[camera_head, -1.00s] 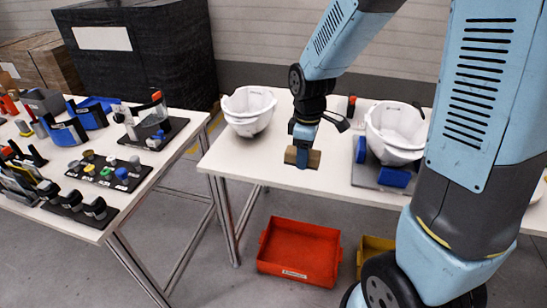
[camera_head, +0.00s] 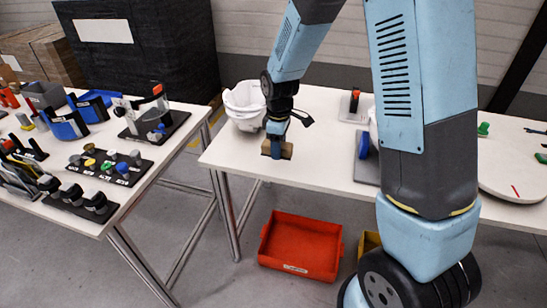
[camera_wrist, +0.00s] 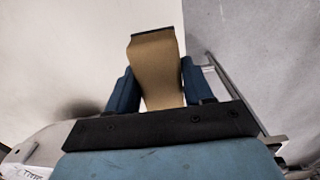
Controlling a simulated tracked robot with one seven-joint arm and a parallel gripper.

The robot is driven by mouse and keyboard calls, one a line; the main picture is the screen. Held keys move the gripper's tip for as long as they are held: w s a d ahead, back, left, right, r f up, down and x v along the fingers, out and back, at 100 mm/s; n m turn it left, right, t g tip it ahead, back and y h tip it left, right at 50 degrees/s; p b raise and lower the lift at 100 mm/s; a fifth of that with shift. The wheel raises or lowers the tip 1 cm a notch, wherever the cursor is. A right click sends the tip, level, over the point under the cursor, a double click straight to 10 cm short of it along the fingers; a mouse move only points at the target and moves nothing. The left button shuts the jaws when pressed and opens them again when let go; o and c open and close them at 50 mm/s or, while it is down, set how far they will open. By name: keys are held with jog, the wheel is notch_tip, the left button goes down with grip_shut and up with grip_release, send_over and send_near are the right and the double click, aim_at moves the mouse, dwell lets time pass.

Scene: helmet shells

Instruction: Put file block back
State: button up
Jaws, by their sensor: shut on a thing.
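The file block is a small tan-brown block (camera_head: 286,151) with a dark face on its end. It also shows in the wrist view (camera_wrist: 155,62), where it stands out between two blue fingers. My gripper (camera_head: 276,150) is shut on it and holds it over the front left part of the white table (camera_head: 330,176). In the wrist view my gripper (camera_wrist: 155,92) grips the block's lower part, which the fingers and the dark palm bar partly hide.
A white helmet shell (camera_head: 243,103) stands behind my gripper. My arm hides most of a second shell on the right. The left table holds a dark tray of knobs (camera_head: 105,167) and a dark tool stand (camera_head: 155,125). A red bin (camera_head: 300,247) is on the floor. A gap separates the tables.

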aim_at(273, 165)
jog(key=shift+w+a+f, duration=0.3)
jog(key=shift+w+f, duration=0.05)
jog(key=shift+f, duration=0.25)
jog(key=shift+w+a+f, duration=0.25)
jog(key=shift+w+f, duration=0.1)
jog(key=shift+f, duration=0.2)
jog(key=shift+w+a+f, duration=0.3)
jog(key=shift+w+f, duration=0.05)
jog(key=shift+f, duration=1.7)
jog(key=shift+f, duration=0.1)
jog(key=o, duration=0.9)
jog(key=shift+o, duration=0.2)
notch_tip(273, 165, up, 12)
jog(key=shift+r, duration=0.2)
